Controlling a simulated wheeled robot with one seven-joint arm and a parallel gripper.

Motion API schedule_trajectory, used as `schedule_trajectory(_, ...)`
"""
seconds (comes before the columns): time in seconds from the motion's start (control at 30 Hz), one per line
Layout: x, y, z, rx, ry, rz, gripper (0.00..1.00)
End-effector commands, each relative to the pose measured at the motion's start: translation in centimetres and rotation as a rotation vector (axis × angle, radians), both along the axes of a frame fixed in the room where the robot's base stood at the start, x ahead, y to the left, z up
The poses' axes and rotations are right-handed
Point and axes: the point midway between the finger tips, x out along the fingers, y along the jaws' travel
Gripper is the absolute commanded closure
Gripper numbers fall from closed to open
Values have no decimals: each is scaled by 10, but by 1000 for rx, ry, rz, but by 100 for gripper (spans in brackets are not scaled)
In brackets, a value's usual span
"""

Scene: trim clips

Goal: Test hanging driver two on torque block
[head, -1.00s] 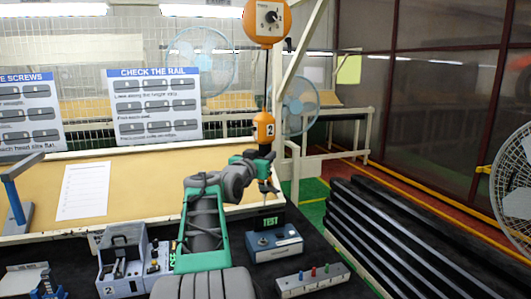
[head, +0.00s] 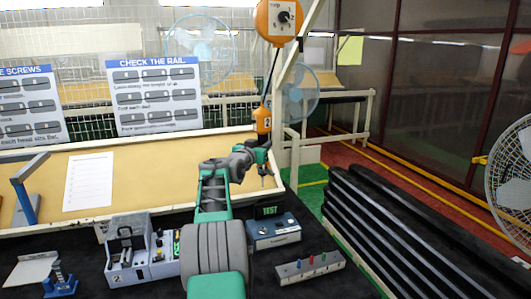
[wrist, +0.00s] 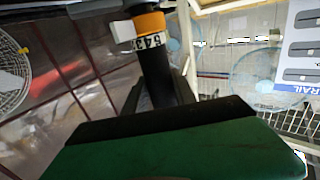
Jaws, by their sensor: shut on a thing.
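Driver two (head: 263,121), orange and black with a "2" label, hangs on a cable from an orange round balancer (head: 279,20). My gripper (head: 260,153) is shut on the driver's dark lower body, and the bit points down below it. The blue torque block (head: 273,234) stands on the black bench, with a green "TEST" display (head: 270,211) behind it. The bit is above the block and apart from it. In the wrist view, the driver's black body (wrist: 160,75) with an orange collar rises from behind my green and black gripper, which hides the lower part.
A grey panel with red, green and blue pegs (head: 310,269) lies in front of the block. A grey fixture (head: 137,251) stands to the left. A stack of black rails (head: 395,230) fills the right side. A white frame post (head: 290,120) stands near the driver.

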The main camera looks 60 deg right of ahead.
Motion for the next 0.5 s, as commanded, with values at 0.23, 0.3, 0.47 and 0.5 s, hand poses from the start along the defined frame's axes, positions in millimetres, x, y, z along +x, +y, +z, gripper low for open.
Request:
schedule_trajectory(0.23, 0, 0, -52, 2, 1, 0, 100)
schedule_trajectory(0.3, 0, 0, -71, 2, 2, 0, 100)
schedule_trajectory(0.47, 0, 0, -110, 2, 2, 0, 100)
schedule_trajectory(0.5, 0, 0, -119, 2, 2, 0, 100)
